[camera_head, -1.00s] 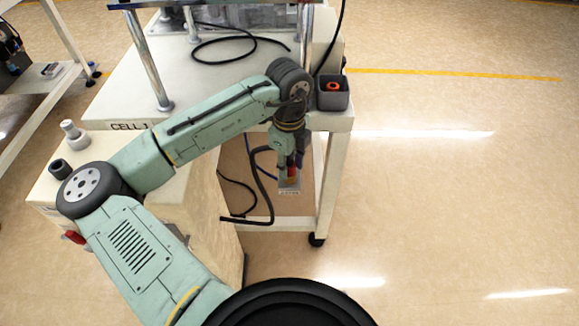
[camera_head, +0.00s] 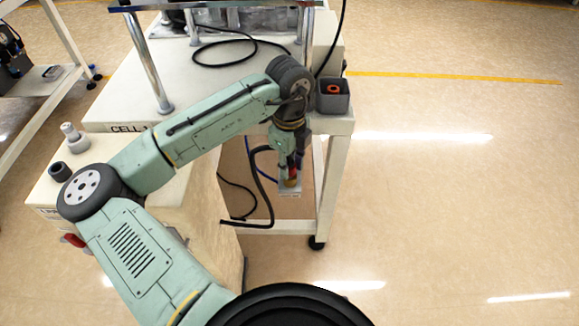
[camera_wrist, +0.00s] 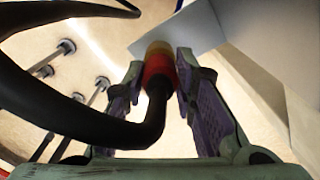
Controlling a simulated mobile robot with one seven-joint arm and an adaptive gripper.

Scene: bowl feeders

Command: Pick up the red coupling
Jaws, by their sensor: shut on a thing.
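The red coupling (camera_wrist: 158,70) is between the two fingers of my gripper (camera_wrist: 160,64) in the wrist view. It has a red body with a yellow end, and the yellow end points away from my palm. My gripper is shut on it. In the head view my gripper (camera_head: 291,170) points down beside the cart's front edge, with red between its fingers and yellow just below. A bent black hose (camera_wrist: 85,120) crosses in front of the coupling in the wrist view and overlaps its near end. I cannot tell whether they are joined.
A pale grey plate (camera_head: 289,194) is just below the coupling. The white cart top (camera_head: 130,100) is behind my arm. A dark box (camera_head: 333,103) with an orange ring is at its right corner. Black hoses hang under the cart. The floor (camera_head: 450,200) at right is clear.

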